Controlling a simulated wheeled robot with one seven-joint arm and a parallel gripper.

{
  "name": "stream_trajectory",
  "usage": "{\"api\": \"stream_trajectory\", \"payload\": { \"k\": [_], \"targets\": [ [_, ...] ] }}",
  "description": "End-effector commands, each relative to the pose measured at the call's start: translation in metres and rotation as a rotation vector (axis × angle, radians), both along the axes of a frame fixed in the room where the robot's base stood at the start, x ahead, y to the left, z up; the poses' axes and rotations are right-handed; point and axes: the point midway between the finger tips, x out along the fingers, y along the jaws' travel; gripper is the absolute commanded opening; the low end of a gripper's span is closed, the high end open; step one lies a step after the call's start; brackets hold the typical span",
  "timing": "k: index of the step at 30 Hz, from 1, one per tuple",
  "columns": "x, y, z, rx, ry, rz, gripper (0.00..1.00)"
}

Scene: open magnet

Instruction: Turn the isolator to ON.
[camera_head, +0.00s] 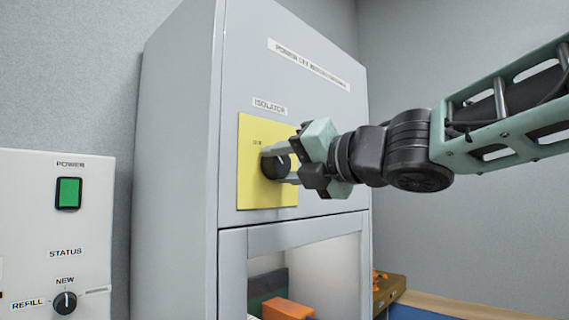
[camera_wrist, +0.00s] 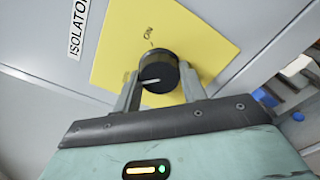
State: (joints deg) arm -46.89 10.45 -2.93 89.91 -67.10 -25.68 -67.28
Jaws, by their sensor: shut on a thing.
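The isolator knob (camera_head: 275,166) is a round black knob on a yellow plate (camera_head: 250,194) under the ISOLATOR label on a grey cabinet. My gripper (camera_head: 279,165) is shut on the knob, one finger above and one below it in the head view. In the wrist view the knob (camera_wrist: 158,71) sits between the two fingertips of my gripper (camera_wrist: 159,86). A pale pointer line on the knob runs roughly sideways there, tilted slightly. The ON mark (camera_wrist: 149,36) on the plate is above the knob, and the pointer line is not in line with it.
A white panel (camera_head: 95,235) with a green POWER switch (camera_head: 68,193) and a NEW/REFILL knob (camera_head: 65,302) stands at the left. Below the isolator the cabinet has an open bay with an orange block (camera_head: 286,309). A brown box (camera_head: 388,291) sits at the lower right.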

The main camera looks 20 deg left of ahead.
Motion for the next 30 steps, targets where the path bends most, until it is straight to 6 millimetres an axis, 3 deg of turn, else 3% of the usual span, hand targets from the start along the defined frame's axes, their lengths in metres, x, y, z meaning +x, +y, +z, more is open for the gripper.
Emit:
{"api": "stream_trajectory", "payload": {
  "k": [8,30],
  "targets": [
    [0.0010,-0.0008,0.0018,0.065,0.158,-0.002,0.19],
    [0.0009,-0.0009,0.0038,0.332,0.804,-0.003,0.19]
  ]
}}
